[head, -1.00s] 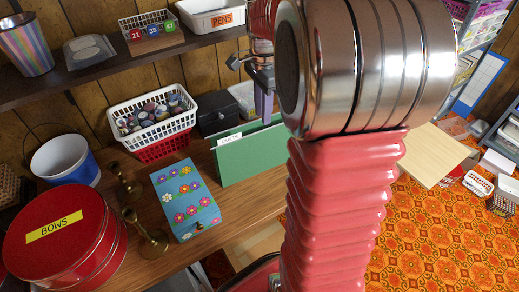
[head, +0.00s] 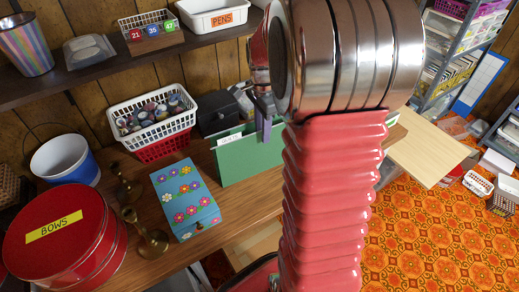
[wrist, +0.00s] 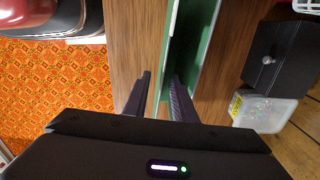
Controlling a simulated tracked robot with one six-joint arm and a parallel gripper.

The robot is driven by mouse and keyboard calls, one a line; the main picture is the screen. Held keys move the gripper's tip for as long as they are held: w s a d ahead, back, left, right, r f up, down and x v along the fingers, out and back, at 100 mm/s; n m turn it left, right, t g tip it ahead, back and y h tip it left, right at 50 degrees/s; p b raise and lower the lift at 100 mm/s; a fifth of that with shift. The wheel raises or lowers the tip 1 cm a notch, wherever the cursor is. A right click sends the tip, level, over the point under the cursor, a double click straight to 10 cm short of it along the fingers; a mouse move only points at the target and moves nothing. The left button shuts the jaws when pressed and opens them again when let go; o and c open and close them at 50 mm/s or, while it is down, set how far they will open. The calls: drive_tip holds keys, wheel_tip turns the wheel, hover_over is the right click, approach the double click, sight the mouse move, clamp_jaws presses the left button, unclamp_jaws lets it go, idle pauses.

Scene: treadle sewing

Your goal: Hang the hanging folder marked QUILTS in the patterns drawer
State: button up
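The green hanging folder (head: 240,160) stands upright on the wooden table in the head view, with a white tab (head: 230,139) on its top edge; I cannot read the lettering. My gripper (head: 263,130) is at the folder's top edge, right of the tab, pointing down. In the wrist view my gripper (wrist: 160,92) has its fingers apart, and the green folder (wrist: 207,45) shows between and beyond them. The right finger overlaps the folder and the left one lies over wood. I cannot tell whether either touches it. I cannot make out the patterns drawer.
A flowered blue box (head: 185,200), brass candlesticks (head: 148,240) and a red BOWS tin (head: 60,235) stand left of the folder. A white basket (head: 150,112) and a black box (head: 217,112) stand behind. A shelf (head: 110,60) runs above. A pale board (head: 430,155) is at right.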

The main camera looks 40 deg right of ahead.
sight(259, 145)
wheel_tip(259, 145, down, 5)
drive_tip(key=shift+w+r, duration=0.1)
drive_tip(key=shift+r, duration=0.05)
drive_tip(key=shift+c, duration=0.4)
clamp_jaws()
idle(1.4)
